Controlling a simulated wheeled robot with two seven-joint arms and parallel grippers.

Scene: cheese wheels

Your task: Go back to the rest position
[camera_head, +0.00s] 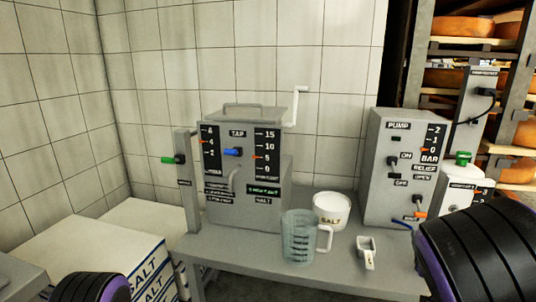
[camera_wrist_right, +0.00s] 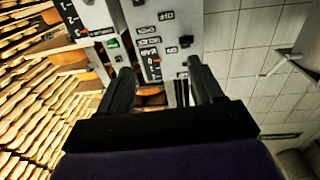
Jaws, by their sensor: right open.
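My right gripper (camera_wrist_right: 163,78) shows in the right wrist view with its two dark fingers spread apart and nothing between them. Beyond the fingers, apart from them, is the grey pump box (camera_wrist_right: 168,45), seen rotated. In the head view a black arm part of mine with a purple edge fills the lower right corner, in front of the table's right end. Another black and purple part of mine shows at the bottom left. My left gripper itself is not seen.
A grey table (camera_head: 290,262) carries a tap machine (camera_head: 240,170), a pump box (camera_head: 398,165), a clear jug (camera_head: 298,238), a salt tub (camera_head: 332,210) and a small scoop (camera_head: 366,251). Salt boxes (camera_head: 125,262) stand left. Cheese shelves (camera_head: 480,55) stand at the back right.

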